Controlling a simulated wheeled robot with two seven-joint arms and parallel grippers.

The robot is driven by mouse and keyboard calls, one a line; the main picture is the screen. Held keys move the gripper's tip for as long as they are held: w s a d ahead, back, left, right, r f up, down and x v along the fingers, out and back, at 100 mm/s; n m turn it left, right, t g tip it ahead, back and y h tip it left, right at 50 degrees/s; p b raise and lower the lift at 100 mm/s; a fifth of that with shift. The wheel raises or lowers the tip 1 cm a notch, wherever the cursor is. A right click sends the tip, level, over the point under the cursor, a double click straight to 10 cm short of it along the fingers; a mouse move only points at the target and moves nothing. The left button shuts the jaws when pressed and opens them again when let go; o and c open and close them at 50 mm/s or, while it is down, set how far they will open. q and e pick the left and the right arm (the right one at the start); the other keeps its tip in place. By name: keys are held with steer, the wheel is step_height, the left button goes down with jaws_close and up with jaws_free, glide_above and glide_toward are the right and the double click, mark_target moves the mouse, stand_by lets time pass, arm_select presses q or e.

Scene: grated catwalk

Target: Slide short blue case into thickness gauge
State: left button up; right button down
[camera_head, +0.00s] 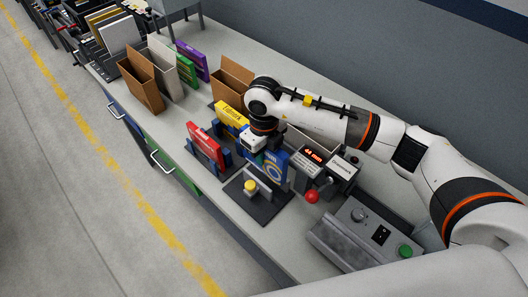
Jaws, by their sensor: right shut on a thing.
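The short blue case (272,169) stands upright with a round emblem on its face. My right gripper (255,146) is shut on its upper edge from above. The thickness gauge (307,165) is a grey device with a lit display and a red ball knob (312,197). The case is just left of the gauge's body. The picture is too small to tell if it touches the gauge or sits in its gap. My left gripper is out of view.
A red case (204,147) and a yellow case (232,115) stand in holders to the left. A dark plate with a yellow knob (250,186) lies in front. A grey control box (364,236) with a green button is at the right. Cardboard boxes (140,83) stand farther back.

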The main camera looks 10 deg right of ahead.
mark_target(264, 170)
stand_by(1.1)
steer(key=shift+f+b, duration=0.1)
steer(key=shift+b, duration=0.25)
steer(key=shift+f+b, duration=3.55)
steer(key=shift+f, duration=0.35)
steer(key=c, duration=1.2)
jaws_free()
steer(key=c, duration=0.3)
steer(key=shift+o, duration=0.5)
